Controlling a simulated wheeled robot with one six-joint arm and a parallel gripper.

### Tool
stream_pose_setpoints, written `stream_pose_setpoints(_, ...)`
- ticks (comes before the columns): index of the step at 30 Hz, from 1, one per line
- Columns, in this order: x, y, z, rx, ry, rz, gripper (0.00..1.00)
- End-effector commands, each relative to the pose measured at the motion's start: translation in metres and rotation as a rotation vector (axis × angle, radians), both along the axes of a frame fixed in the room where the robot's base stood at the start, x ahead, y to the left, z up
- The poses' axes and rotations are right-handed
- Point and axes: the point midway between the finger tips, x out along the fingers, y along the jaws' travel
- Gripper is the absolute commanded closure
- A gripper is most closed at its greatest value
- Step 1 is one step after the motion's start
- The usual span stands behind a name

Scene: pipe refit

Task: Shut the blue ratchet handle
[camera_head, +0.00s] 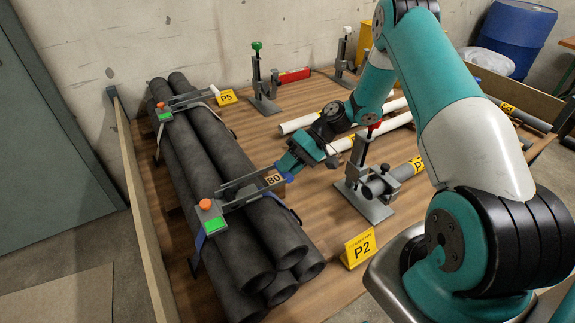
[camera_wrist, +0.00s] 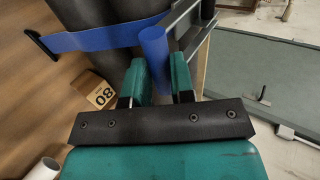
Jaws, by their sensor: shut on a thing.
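My gripper (camera_head: 286,167) is shut on the blue ratchet handle (camera_head: 289,178), at the free end of a grey lever. In the wrist view the blue grip (camera_wrist: 153,46) stands up between my two teal fingers (camera_wrist: 158,78). The lever runs left to the near ratchet (camera_head: 209,216), which has an orange knob and a green face and sits on the bundle of dark pipes (camera_head: 233,170). The lever lies out over the bundle's right side; its exact angle is hard to tell. A blue strap (camera_wrist: 105,40) crosses the pipes.
A second ratchet with a white-tipped lever (camera_head: 190,99) sits further back on the bundle. A block marked 80 (camera_head: 273,179) lies just beside my gripper. To the right stand a red-topped clamp (camera_head: 366,178) with a grey pipe, and the P2 sign (camera_head: 358,249). White pipes lie behind.

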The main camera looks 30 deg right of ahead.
Motion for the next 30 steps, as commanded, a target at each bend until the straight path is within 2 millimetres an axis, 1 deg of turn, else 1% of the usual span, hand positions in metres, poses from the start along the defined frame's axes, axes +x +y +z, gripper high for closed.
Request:
stream_pose_setpoints(12, 0.000, -0.001, -0.003, -0.005, 0.000, -0.003, 1.00)
stream_pose_setpoints(13, 0.000, -0.001, -0.003, -0.005, 0.000, -0.003, 0.73)
stream_pose_setpoints(14, 0.000, -0.001, -0.003, -0.005, 0.000, -0.003, 0.66)
stream_pose_setpoints(15, 0.000, -0.001, -0.003, -0.004, 0.001, -0.002, 0.57)
stream_pose_setpoints(16, 0.000, -0.001, -0.003, -0.004, 0.001, -0.002, 0.52)
stream_pose_setpoints(25, 0.000, -0.002, -0.001, -0.003, 0.000, -0.001, 0.52)
stream_pose_setpoints(28, 0.001, -0.008, 0.003, -0.003, -0.001, -0.003, 0.52)
stream_pose_setpoints(30, 0.001, -0.017, 0.009, -0.004, -0.003, -0.004, 0.52)
